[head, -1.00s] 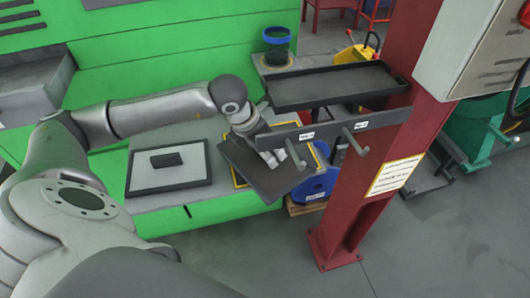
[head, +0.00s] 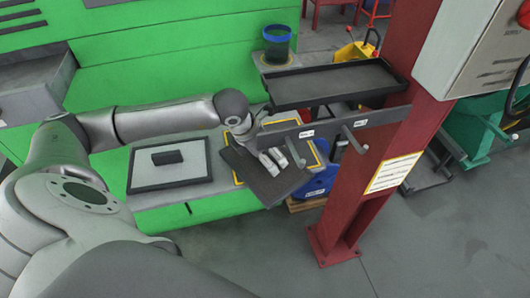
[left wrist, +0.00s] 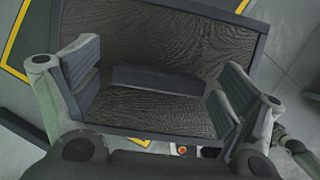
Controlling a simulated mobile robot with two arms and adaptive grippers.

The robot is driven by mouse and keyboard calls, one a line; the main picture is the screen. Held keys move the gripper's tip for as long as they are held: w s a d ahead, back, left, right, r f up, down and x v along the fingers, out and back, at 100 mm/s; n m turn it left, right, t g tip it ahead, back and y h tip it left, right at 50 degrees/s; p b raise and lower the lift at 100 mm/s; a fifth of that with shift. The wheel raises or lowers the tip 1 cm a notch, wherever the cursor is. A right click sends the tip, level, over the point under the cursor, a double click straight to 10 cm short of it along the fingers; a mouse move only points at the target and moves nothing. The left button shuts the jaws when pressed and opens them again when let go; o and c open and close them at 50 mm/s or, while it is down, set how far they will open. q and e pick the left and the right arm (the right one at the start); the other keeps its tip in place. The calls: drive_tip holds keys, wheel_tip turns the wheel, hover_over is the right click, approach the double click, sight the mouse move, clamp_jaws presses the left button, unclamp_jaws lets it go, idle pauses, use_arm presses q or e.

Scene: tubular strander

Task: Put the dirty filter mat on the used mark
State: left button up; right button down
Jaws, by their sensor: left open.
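The dirty filter mat (head: 258,183), a dark panel with a dark frame, is over the yellow-outlined mark (head: 238,181) on the bench. It sits askew to the outline and reaches past its front side. The left wrist view shows its rippled dark surface (left wrist: 215,40) and a raised bar handle (left wrist: 160,79). My left gripper (head: 282,160) is at the mat, its fingers apart on either side of the handle; in the left wrist view (left wrist: 158,88) gaps show at the handle's ends. Whether the mat lies fully flat is hard to tell. My right gripper is not in view.
A pale mat with a dark frame (head: 134,172) and dark handle lies left on the bench. A rail with hooks (head: 345,128) and a black tray (head: 333,101) are close on the right, beside a red column (head: 376,165).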

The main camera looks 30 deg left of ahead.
sight(257, 167)
use_arm(q)
drive_tip(key=shift+r, duration=0.1)
drive_tip(key=shift+s+r, duration=0.1)
drive_tip(key=shift+r, duration=0.3)
drive_tip(key=v, duration=0.2)
drive_tip(key=b+v, duration=0.1)
drive_tip(key=v, duration=0.1)
drive_tip(key=shift+s+a+f, duration=0.1)
drive_tip(key=shift+s+a, duration=0.15)
drive_tip(key=shift+s, duration=0.2)
drive_tip(key=s, duration=0.2)
drive_tip(key=s+a+b, duration=0.2)
drive_tip(key=s, duration=0.1)
drive_tip(key=shift+s, duration=0.4)
drive_tip(key=shift+s+a+b, duration=0.25)
drive_tip(key=shift+s+b, duration=0.15)
drive_tip(key=shift+s, duration=0.7)
drive_tip(key=shift+s+a, duration=0.2)
drive_tip(key=shift+s, duration=0.45)
drive_tip(key=shift+s+a, duration=0.15)
drive_tip(key=shift+s, duration=0.55)
